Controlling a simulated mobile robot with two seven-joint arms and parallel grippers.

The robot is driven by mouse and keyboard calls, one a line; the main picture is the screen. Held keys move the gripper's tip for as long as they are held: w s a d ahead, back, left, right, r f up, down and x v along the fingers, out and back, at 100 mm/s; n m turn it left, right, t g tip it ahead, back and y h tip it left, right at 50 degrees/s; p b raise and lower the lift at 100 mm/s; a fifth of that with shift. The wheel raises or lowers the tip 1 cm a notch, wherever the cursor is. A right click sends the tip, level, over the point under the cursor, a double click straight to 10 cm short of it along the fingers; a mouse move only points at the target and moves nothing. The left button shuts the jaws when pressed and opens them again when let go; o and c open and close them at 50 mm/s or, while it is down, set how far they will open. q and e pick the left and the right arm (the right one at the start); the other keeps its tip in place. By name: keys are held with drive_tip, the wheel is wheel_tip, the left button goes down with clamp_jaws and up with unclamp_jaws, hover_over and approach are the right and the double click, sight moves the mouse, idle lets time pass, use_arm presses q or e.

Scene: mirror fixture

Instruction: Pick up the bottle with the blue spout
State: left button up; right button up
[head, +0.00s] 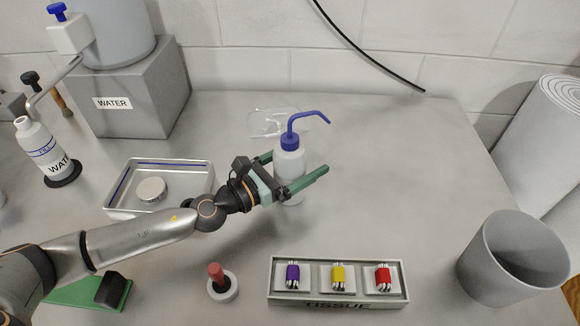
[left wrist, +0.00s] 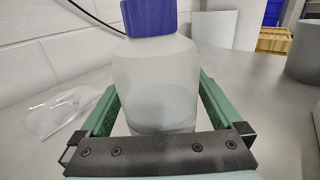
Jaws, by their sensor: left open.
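The bottle with the blue spout (head: 290,164) stands upright on the grey bench in the head view, with a translucent white body and a blue cap and bent tube. My left gripper (head: 298,172) is open, its green fingers on either side of the bottle's body. In the left wrist view the bottle (left wrist: 157,85) stands between the two fingers of the left gripper (left wrist: 155,100). Some room shows between the bottle and the right finger; contact on the left side is hard to tell. My right gripper is not in view.
Clear safety goggles (head: 270,120) lie behind the bottle. A metal tray (head: 203,172) with a round lid is left of it. A tissue box holder (head: 340,302) with coloured items and a red-topped piece (head: 217,273) are in front. A grey bin (head: 512,262) stands at right.

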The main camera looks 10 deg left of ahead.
use_arm(q)
drive_tip(key=c, duration=0.6)
drive_tip(key=shift+c, duration=0.4)
drive_tip(key=shift+r, duration=0.1)
